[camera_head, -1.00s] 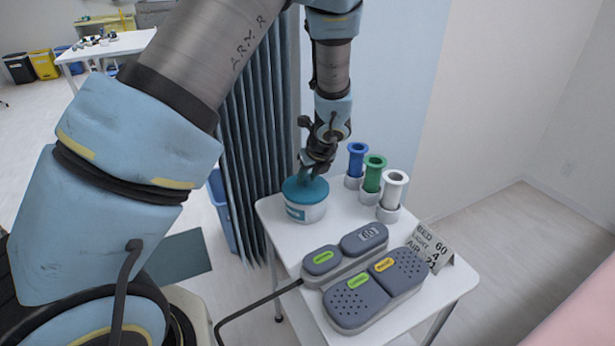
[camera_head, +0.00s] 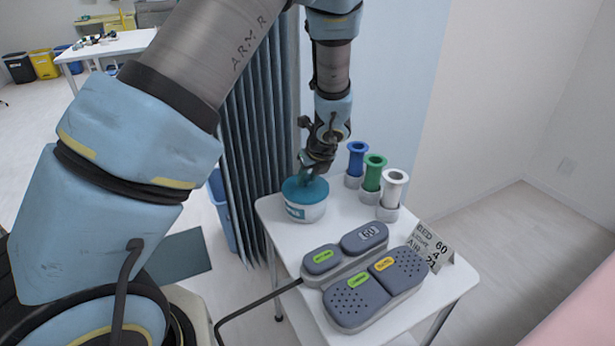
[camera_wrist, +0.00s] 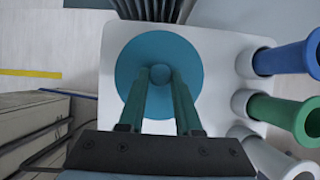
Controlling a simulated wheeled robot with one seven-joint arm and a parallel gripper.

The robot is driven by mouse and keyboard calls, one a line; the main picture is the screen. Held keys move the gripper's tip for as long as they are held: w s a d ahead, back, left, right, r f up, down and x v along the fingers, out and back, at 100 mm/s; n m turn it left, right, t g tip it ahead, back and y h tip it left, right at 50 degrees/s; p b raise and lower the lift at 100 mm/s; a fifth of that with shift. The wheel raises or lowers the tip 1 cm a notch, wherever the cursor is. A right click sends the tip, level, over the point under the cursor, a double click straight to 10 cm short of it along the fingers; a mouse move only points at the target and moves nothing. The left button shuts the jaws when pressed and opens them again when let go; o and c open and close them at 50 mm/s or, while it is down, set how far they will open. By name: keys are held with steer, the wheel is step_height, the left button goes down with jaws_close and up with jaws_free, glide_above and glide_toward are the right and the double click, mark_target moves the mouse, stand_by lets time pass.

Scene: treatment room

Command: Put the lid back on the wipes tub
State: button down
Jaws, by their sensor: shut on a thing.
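The white wipes tub (camera_head: 305,211) with a teal label stands at the far left corner of the small white table. The teal lid (camera_head: 294,190) lies on top of the tub's mouth and looks about level; I cannot tell whether it is fully seated. My gripper (camera_head: 309,178) points down over the lid. In the wrist view my gripper (camera_wrist: 160,88) has its two fingers shut on the round knob of the lid (camera_wrist: 135,55). The lid hides the tub in the wrist view.
Blue (camera_head: 356,158), green (camera_head: 373,172) and white (camera_head: 394,188) cylinders stand in holders just right of the tub. Grey control pads (camera_head: 375,290) and a small sign (camera_head: 431,245) fill the table's front. A pleated curtain (camera_head: 258,140) hangs close behind on the left.

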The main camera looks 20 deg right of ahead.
steer(key=shift+c, duration=0.2)
jaws_free()
stand_by(0.6)
steer(key=shift+r+p, duration=3.25)
steer(key=shift+r, duration=0.25)
steer(key=shift+c, duration=0.4)
jaws_close()
steer(key=shift+f, duration=0.2)
